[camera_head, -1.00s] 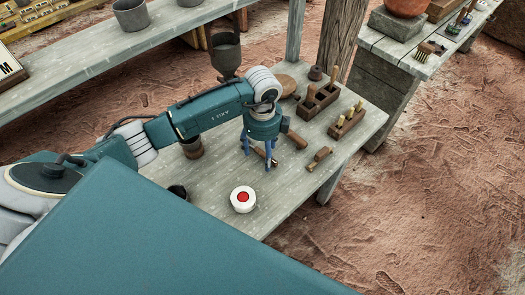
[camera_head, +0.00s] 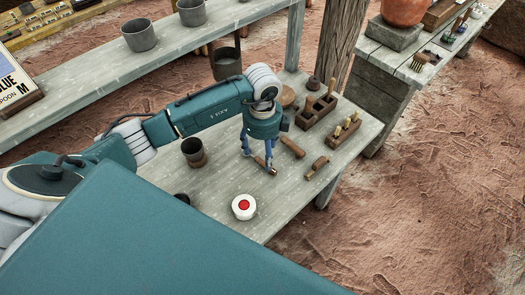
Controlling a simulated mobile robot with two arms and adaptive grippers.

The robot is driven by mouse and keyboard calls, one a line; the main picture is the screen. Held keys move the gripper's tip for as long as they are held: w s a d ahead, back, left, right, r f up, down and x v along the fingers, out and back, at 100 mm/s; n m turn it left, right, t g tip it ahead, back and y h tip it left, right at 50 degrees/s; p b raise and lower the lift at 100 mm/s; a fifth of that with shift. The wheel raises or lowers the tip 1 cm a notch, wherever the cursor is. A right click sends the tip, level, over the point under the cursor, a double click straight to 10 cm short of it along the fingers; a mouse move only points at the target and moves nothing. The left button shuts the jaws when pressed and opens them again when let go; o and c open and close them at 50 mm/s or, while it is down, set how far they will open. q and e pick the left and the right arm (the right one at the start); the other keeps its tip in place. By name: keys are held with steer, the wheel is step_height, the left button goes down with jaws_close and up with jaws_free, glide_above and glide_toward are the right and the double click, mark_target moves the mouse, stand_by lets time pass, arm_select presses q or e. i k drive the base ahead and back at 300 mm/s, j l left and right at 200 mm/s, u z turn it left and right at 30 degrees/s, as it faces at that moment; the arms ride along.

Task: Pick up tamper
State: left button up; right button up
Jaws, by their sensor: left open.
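My left gripper (camera_head: 257,157) points down over the wooden work table (camera_head: 215,185). Its blue fingers are open. They stand over a short wooden-handled tool (camera_head: 264,165) with a darker end, with one finger on each side as seen from here; I cannot tell whether they touch it. A thicker wooden piece (camera_head: 292,147) lies just right of the gripper, and a smaller wooden tool (camera_head: 316,167) lies further right. I cannot tell for sure which of these is the tamper. My right gripper is not in view.
A white button with a red top (camera_head: 243,206) sits near the table's front. A dark cup (camera_head: 193,150) stands left of the gripper. Wooden holders with tools (camera_head: 318,111) (camera_head: 344,132) stand at the right. A table post (camera_head: 295,38) rises behind.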

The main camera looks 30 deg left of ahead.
mark_target(307, 109)
steer(key=k+l, duration=0.65)
steer(key=k, duration=0.25)
